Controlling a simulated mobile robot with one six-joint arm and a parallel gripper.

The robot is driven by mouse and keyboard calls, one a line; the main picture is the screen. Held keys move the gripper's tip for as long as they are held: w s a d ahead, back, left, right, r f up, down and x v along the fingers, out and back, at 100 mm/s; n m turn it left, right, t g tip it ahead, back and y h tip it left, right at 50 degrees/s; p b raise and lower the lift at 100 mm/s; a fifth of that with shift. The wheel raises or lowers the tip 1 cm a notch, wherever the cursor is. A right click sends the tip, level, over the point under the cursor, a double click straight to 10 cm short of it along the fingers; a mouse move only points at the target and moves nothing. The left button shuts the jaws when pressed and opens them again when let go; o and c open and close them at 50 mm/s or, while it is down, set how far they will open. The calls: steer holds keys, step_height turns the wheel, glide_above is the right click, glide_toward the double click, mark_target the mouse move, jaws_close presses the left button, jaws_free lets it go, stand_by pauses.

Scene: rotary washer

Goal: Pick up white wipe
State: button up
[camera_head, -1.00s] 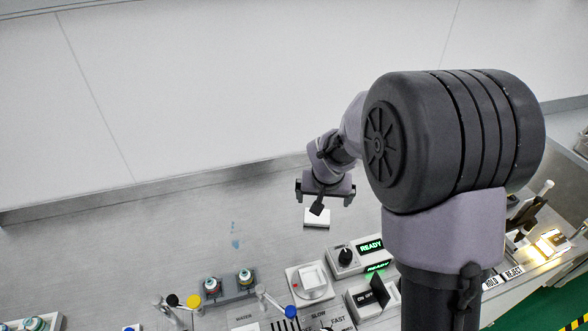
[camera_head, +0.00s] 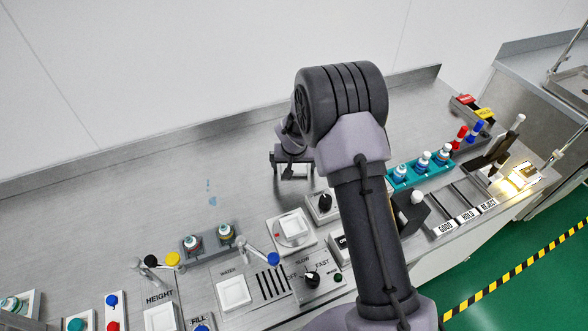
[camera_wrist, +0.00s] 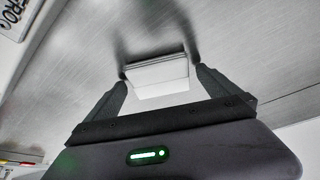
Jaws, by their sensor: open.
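The white wipe (camera_wrist: 158,75) is a small, flat-sided white block on the grey metal worktop. In the wrist view it lies between the two fingertips of my gripper (camera_wrist: 160,82), one finger at each side. The jaws are open; whether the fingers touch its sides I cannot tell. In the head view my gripper (camera_head: 292,163) is low over the worktop. The wipe (camera_head: 294,172) shows there as a pale patch between the fingers, partly covered by the gripper.
Blue stains (camera_head: 211,194) mark the worktop to the left. A square white dish device (camera_head: 292,228) and a knob box (camera_head: 323,205) stand close in front. A teal vial rack (camera_head: 420,172) is at right. The back wall (camera_head: 180,85) rises behind.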

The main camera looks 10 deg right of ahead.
mark_target(294, 167)
steer(key=c, duration=1.5)
step_height(294, 167, up, 10)
steer(key=p, duration=0.3)
